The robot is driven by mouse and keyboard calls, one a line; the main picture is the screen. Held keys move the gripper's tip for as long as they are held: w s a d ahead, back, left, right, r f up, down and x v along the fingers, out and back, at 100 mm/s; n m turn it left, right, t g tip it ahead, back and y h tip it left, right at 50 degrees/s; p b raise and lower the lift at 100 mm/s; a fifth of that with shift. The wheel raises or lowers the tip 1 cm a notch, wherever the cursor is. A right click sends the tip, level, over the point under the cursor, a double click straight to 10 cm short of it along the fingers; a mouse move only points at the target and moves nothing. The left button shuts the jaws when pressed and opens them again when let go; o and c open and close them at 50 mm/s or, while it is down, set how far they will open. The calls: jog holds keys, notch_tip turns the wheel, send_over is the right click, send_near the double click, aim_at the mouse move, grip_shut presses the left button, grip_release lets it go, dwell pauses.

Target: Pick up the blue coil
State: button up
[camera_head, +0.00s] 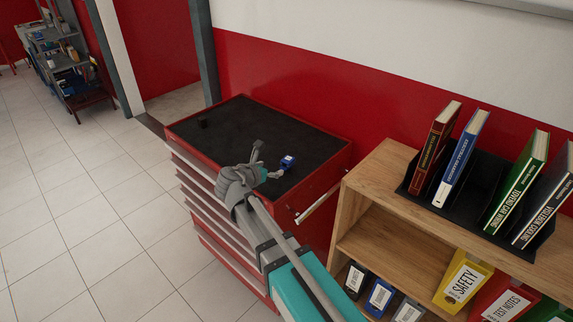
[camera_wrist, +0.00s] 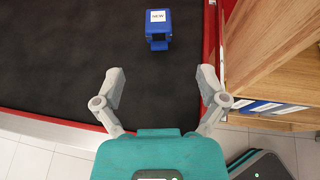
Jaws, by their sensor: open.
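The blue coil (camera_head: 288,162) sits on the black top of the red tool cabinet, near its right end. It carries a white label, which reads "NEW" in the wrist view (camera_wrist: 158,26). My gripper (camera_head: 265,160) is over the cabinet top, just left of the coil in the head view. In the wrist view my gripper (camera_wrist: 160,78) is open and empty, its two fingers wide apart. The coil lies beyond the fingertips, roughly centred between them, and is not touched.
The red tool cabinet (camera_head: 240,115) has a raised rim, also seen in the wrist view (camera_wrist: 208,35). A wooden shelf (camera_head: 375,190) with books and bins stands close on the right. The cabinet top around the coil is clear.

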aim_at(288, 159)
jog(key=b+x, duration=0.2)
jog(key=x, duration=0.5)
jog(key=shift+w+d+f+b, duration=0.1)
jog(key=shift+w+d+b, duration=0.05)
jog(key=shift+w+b, duration=0.2)
jog(key=shift+w, duration=0.1)
jog(key=shift+r+b+x, duration=0.15)
jog(key=shift+b+x, duration=0.2)
jog(key=shift+x, duration=0.95)
jog(key=shift+r+b+x, duration=0.1)
jog(key=shift+b+x, duration=0.25)
jog(key=shift+x, duration=0.9)
grip_shut()
jog(key=shift+w+r, duration=0.1)
jog(key=shift+r, duration=0.1)
